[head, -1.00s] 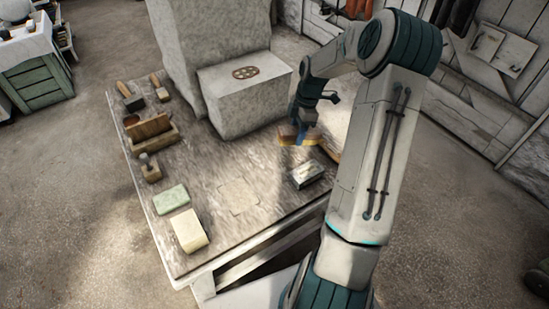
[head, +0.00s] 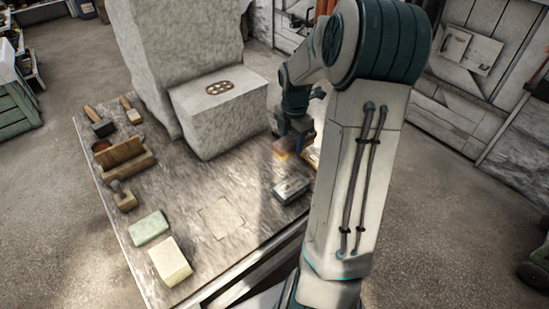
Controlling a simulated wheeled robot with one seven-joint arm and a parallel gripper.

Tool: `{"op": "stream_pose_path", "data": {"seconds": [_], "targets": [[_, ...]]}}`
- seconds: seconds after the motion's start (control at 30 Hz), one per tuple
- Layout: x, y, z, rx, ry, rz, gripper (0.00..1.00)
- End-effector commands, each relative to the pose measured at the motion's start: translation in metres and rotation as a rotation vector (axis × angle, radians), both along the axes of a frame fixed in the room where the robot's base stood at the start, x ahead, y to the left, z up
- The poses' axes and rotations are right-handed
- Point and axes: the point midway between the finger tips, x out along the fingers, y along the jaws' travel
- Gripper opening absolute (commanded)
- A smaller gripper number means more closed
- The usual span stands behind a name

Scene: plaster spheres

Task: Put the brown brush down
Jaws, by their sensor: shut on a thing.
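The brown brush (head: 284,147) is a small brown and tan block at the right part of the worktable (head: 185,215), right of the stone block. My gripper (head: 293,136) is over it, pointing down and shut on it. My arm hides part of the gripper and the fingertips are small. I cannot tell whether the brush touches the tabletop.
A grey metal box (head: 291,189) lies just in front of the brush. A stone block (head: 220,112) stands to its left. Mallets (head: 98,121), a wooden holder (head: 124,158), a green block (head: 149,228) and a cream block (head: 169,261) line the left side. The table's middle is clear.

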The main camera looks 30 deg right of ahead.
Motion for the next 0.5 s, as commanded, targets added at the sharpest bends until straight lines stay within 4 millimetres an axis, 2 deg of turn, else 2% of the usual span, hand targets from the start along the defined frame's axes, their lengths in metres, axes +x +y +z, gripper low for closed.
{"op": "stream_pose_path", "data": {"seconds": [0.5], "targets": [[0.035,0.102,-0.068,0.001,0.000,0.003,0.20]]}}
